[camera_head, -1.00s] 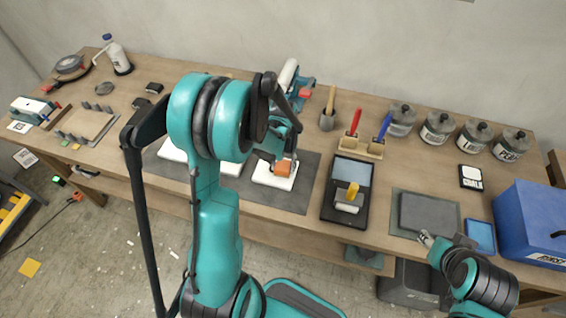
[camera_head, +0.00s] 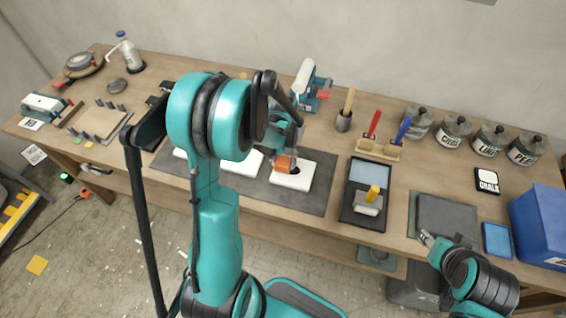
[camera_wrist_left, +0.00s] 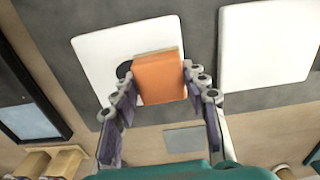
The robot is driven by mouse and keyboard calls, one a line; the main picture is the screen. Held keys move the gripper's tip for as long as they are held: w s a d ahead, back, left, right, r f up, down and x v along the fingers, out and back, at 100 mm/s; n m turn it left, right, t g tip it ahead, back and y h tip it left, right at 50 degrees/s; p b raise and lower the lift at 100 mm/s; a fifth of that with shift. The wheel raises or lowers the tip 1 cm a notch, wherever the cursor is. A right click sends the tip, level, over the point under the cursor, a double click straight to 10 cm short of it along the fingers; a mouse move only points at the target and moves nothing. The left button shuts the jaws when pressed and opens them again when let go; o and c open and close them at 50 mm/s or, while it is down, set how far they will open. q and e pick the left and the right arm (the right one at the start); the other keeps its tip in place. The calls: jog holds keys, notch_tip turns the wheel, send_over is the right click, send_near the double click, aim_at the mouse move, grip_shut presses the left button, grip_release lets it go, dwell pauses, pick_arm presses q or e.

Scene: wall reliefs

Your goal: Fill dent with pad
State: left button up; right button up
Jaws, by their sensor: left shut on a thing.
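My left gripper (camera_wrist_left: 158,90) is shut on an orange pad (camera_wrist_left: 158,78) with a tan edge. In the head view the orange pad (camera_head: 284,163) is over the left part of a white slab (camera_head: 300,181). The white slab (camera_wrist_left: 95,50) lies flat on a dark mat. I cannot tell whether the pad touches the slab. My right gripper (camera_head: 428,239) is by the grey board at the right; its fingers are too small to read.
More white slabs (camera_head: 243,165) lie on the dark grey mat (camera_head: 318,195), partly behind my arm. A black tray (camera_head: 360,200) with a yellow-handled tool is right of the mat. Brush holders (camera_head: 380,148), jars (camera_head: 452,133) and a blue box (camera_head: 541,222) stand further right.

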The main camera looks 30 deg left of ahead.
aim_at(284, 161)
pick_arm(q)
jog(key=r, duration=0.1)
jog(key=r+p, duration=0.1)
jog(key=r, duration=0.1)
jog(key=shift+w+d+r+p, duration=0.1)
jog(key=shift+d+r+p, duration=0.05)
jog(key=shift+d+p, duration=0.2)
jog(key=shift+a+r+p, duration=0.2)
jog(key=shift+r+p, duration=0.25)
jog(key=shift+r, duration=0.25)
jog(key=shift+r+p, duration=0.8)
jog(key=shift+r, duration=0.5)
jog(key=shift+d, duration=0.1)
